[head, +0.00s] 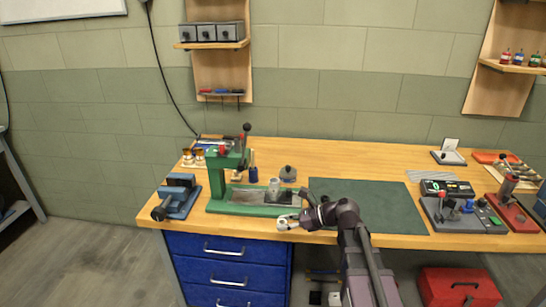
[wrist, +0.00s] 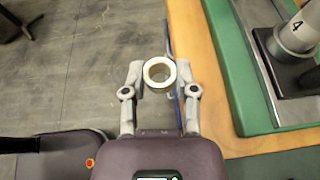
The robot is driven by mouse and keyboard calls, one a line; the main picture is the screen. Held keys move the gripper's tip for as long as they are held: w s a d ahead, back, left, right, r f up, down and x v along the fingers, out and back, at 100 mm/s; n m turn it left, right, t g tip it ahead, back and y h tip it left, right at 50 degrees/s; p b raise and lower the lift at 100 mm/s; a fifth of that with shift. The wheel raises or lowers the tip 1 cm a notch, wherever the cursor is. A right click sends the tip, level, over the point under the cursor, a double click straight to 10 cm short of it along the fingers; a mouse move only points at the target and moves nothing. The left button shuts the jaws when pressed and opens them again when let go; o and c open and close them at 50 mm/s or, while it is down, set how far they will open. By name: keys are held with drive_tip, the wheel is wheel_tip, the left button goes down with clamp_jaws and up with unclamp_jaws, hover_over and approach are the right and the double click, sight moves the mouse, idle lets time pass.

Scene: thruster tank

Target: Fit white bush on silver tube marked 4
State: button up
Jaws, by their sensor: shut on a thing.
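The white bush (wrist: 160,87) is a short ring with an open bore, held between the two fingers of my gripper (wrist: 160,76) in the wrist view. In the head view my gripper (head: 287,222) is at the front edge of the bench, in front of the green press. The silver tube marked 4 (wrist: 297,33) stands upright on a dark block at the upper right of the wrist view, apart from the bush. In the head view the tube (head: 274,186) stands on the press base; its number cannot be read there.
The green press (head: 226,160) rises left of the tube. A blue vise (head: 178,196) stands at the bench's left end. A dark green mat (head: 365,206) lies clear to the right. A grey instrument (head: 458,212) with a display stands beyond it. Blue drawers (head: 229,268) are below.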

drive_tip(key=shift+w+a, duration=0.15)
idle(0.3)
drive_tip(key=w+a+r+p, duration=0.1)
drive_tip(key=w+r+p, duration=0.5)
drive_tip(key=w, duration=0.2)
drive_tip(key=w+a+r+n+g+p, duration=0.1)
drive_tip(key=w+a+r+p, duration=0.1)
drive_tip(key=w+r+p, duration=0.3)
drive_tip(key=w, duration=0.3)
drive_tip(key=shift+w+r+p, duration=0.3)
drive_tip(key=shift+r+p, duration=0.1)
drive_tip(key=shift+f+b, duration=0.3)
drive_tip(key=shift+f+b, duration=2.95)
drive_tip(key=shift+f, duration=0.05)
drive_tip(key=o, duration=0.8)
drive_tip(key=shift+o, duration=0.2)
